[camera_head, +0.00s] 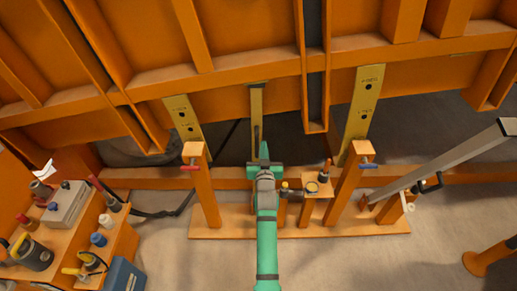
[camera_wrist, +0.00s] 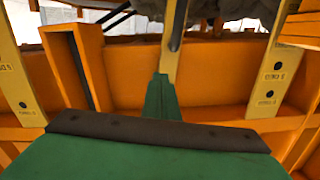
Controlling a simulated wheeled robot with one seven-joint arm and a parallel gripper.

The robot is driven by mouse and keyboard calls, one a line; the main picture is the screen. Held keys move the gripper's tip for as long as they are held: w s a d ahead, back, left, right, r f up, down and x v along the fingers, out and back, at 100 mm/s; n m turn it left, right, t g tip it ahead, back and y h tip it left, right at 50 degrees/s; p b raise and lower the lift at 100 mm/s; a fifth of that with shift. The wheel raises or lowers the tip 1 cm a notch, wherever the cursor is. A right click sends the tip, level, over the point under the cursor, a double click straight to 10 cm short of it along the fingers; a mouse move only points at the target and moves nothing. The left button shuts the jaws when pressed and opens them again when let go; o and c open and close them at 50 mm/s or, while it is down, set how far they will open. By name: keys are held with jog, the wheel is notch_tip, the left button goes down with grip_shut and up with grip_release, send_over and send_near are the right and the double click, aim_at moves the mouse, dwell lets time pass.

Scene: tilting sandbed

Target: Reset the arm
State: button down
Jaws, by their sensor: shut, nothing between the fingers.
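My green arm reaches forward from the bottom middle in the head view. My gripper (camera_head: 264,150) is at its far end, in front of the orange frame of the sandbed (camera_head: 225,85). It also shows in the wrist view as a narrow green tip (camera_wrist: 162,88) with its fingers together. Nothing shows between the fingers. A yellow upright strip (camera_head: 257,110) stands just beyond the fingertips; whether they touch it I cannot tell.
A small stand (camera_head: 318,185) is close on the right. A grey bar (camera_head: 440,160) slants at right. A tool bench (camera_head: 75,215) is at left.

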jog(key=shift+s+a+y, duration=0.15)
jog(key=shift+a+y, duration=0.15)
jog(key=shift+a, duration=0.5)
jog(key=s+f+m+h, duration=0.1)
jog(key=s+f, duration=0.3)
jog(key=s, duration=0.7)
jog(key=s+f+g, duration=0.1)
jog(key=s+f, duration=0.3)
jog(key=s, duration=0.6)
jog(key=s+f+m+h, duration=0.1)
jog(key=s+f, duration=0.4)
jog(key=s, duration=0.6)
jog(key=s+d+r, duration=0.1)
jog(key=s+r, duration=0.3)
jog(key=s, duration=0.5)
jog(key=s+d+r, duration=0.2)
jog(key=s+r, duration=0.1)
jog(key=s, duration=0.6)
jog(key=s+d+r+n+g, duration=0.1)
jog(key=s+r, duration=0.3)
jog(key=s, duration=0.6)
jog(key=shift+d+r, duration=0.3)
jog(key=shift+d, duration=0.35)
